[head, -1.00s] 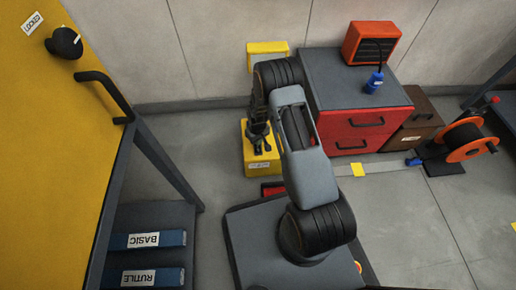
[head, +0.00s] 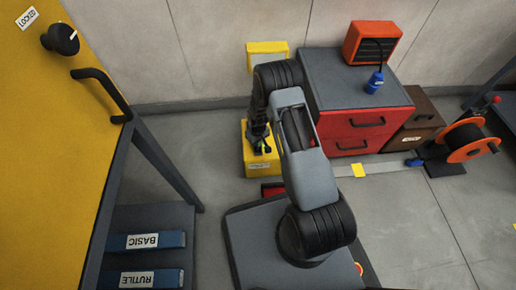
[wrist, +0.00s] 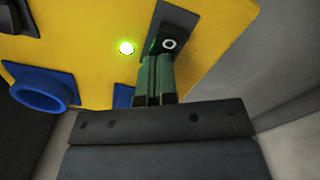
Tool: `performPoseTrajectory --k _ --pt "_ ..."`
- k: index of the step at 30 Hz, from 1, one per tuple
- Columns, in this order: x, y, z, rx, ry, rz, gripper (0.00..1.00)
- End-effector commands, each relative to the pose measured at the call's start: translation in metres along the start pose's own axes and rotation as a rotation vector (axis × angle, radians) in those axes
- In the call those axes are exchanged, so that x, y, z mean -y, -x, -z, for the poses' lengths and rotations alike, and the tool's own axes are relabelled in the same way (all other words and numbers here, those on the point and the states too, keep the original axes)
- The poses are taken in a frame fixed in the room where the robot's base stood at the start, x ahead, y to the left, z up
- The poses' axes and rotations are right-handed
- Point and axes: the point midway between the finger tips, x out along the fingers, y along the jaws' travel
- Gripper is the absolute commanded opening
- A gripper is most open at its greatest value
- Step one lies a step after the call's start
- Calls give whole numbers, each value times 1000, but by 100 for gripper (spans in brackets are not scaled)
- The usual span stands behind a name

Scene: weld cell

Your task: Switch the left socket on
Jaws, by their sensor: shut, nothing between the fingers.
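The yellow socket box (head: 262,166) stands on the floor against the wall side, left of the red drawer cabinet. In the wrist view its yellow face (wrist: 210,25) fills the upper part. A dark rocker switch (wrist: 170,43) with a white ring mark sits on it, and a green lamp (wrist: 126,47) glows beside the switch. A round blue socket (wrist: 45,90) is at the left; another blue part (wrist: 122,97) is mostly hidden by my gripper. My gripper (wrist: 160,62) is shut and empty, its fingertips at the switch; contact is unclear. It also shows over the box in the head view (head: 260,146).
The red cabinet (head: 352,128) stands right of the box, with a blue plug (head: 375,82) and orange heater (head: 370,43) on top. A yellow wall box (head: 267,50) is behind my arm. An orange cable reel (head: 467,142) is at the right. The floor left of the box is clear.

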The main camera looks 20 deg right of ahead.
Motion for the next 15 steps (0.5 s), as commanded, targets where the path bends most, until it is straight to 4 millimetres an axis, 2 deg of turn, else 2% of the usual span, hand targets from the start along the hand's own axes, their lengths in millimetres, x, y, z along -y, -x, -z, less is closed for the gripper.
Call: performPoseTrajectory --k 15 --pt "0 42 0 -1 0 0 0"
